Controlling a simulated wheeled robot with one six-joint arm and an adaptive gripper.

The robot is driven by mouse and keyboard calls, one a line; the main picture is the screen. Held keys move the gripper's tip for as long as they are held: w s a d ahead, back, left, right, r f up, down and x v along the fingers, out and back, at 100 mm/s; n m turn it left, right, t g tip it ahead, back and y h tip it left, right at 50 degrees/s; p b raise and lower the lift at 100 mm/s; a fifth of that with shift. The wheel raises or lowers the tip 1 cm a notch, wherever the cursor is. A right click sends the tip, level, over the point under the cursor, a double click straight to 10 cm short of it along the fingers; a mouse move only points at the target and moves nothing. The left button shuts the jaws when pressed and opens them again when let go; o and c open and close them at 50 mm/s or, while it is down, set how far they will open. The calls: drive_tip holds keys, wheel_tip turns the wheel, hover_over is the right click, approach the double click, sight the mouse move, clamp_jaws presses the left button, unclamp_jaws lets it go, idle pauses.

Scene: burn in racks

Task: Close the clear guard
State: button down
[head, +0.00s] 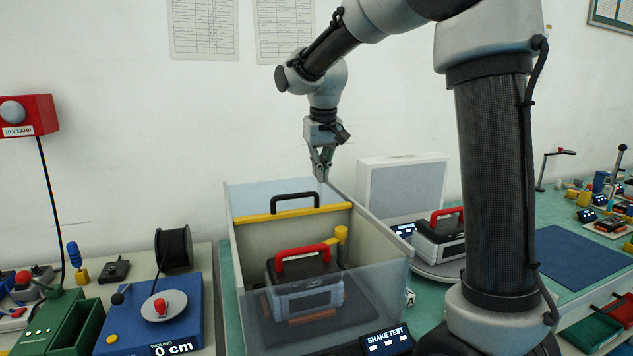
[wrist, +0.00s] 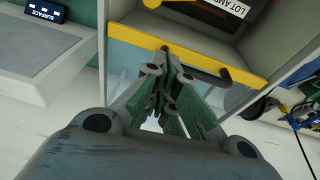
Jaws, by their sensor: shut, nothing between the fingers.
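The clear guard (head: 272,191) is a see-through bluish panel with a yellow front bar (head: 250,217) and a black handle (head: 273,203). It lies across the back part of the open-topped shake test box (head: 382,232); the front part of the top is uncovered. My gripper (head: 321,179) is shut and empty, pointing down above the back of the box, near the right end of the handle. In the wrist view the shut fingertips (wrist: 166,52) overlap the yellow bar (wrist: 115,32); contact cannot be told.
Inside the box a red-handled grey unit (head: 303,285) stands beside a yellow post (head: 341,242). A white panel box (head: 400,185) stands behind right. A blue winder (head: 150,315) and black spool (head: 173,248) are at left. Space above the box front is free.

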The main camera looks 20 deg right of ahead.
drive_tip(key=w+r+m+t, duration=0.1)
drive_tip(key=w+r, duration=0.4)
drive_tip(key=w, duration=0.1)
drive_tip(key=shift+m, duration=0.6)
drive_tip(key=x, duration=1)
drive_tip(key=shift+d+f, duration=0.1)
drive_tip(key=shift+d, duration=0.05)
drive_tip(key=s, duration=0.2)
drive_tip(key=shift+s+a, duration=0.25)
drive_tip(key=shift+s, duration=0.15)
drive_tip(key=shift+s+a, duration=0.1)
drive_tip(key=shift+s, duration=0.5)
drive_tip(key=shift+s, duration=0.1)
